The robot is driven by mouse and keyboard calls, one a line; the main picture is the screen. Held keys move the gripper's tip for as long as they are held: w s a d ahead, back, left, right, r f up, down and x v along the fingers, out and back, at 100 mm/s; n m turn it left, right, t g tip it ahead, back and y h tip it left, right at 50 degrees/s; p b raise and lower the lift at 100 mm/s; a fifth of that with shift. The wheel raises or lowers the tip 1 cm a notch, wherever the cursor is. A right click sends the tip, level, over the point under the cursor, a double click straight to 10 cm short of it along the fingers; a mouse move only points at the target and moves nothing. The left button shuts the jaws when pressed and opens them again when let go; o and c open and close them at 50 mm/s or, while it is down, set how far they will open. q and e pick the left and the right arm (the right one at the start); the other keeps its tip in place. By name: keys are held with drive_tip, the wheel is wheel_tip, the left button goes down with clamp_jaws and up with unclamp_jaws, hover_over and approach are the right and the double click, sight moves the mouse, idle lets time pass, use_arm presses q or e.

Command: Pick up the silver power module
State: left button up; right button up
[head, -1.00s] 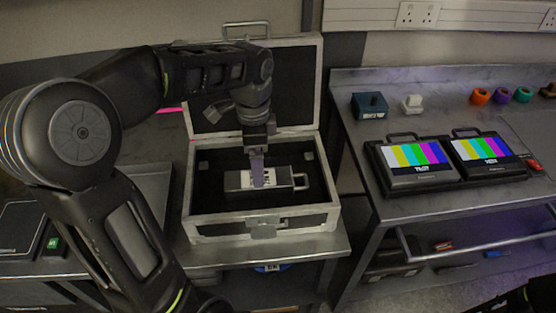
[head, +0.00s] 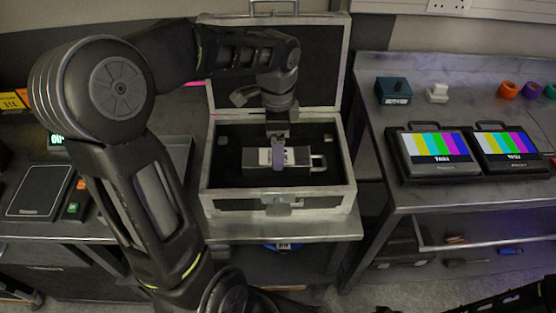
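The silver power module (head: 298,157), a box with a white label and a handle at its right end, lies inside an open black case with silver edges (head: 282,202). My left gripper (head: 278,160) reaches down into the case from above. Its purple-grey fingers overlap the module's label, left of the middle. The fingers line up one behind the other, so their gap is hidden, and I cannot tell whether they touch the module. My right gripper is not in view; only a dark part of my own body shows at the bottom right.
The case lid stands open behind the module, and the case walls surround it. On the right bench are two colour-bar monitors (head: 437,153) (head: 505,150), a blue box (head: 393,91) and a white connector (head: 437,92). A dark flat device (head: 40,191) lies on the left bench.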

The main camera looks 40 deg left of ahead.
sight(285, 161)
use_arm(q)
wheel_tip(285, 161, down, 5)
drive_tip(key=shift+f+p, duration=0.1)
drive_tip(key=shift+p, duration=0.45)
drive_tip(key=shift+d, duration=0.1)
drive_tip(key=shift+c, duration=0.3)
clamp_jaws()
idle(0.6)
drive_tip(key=shift+w, duration=0.1)
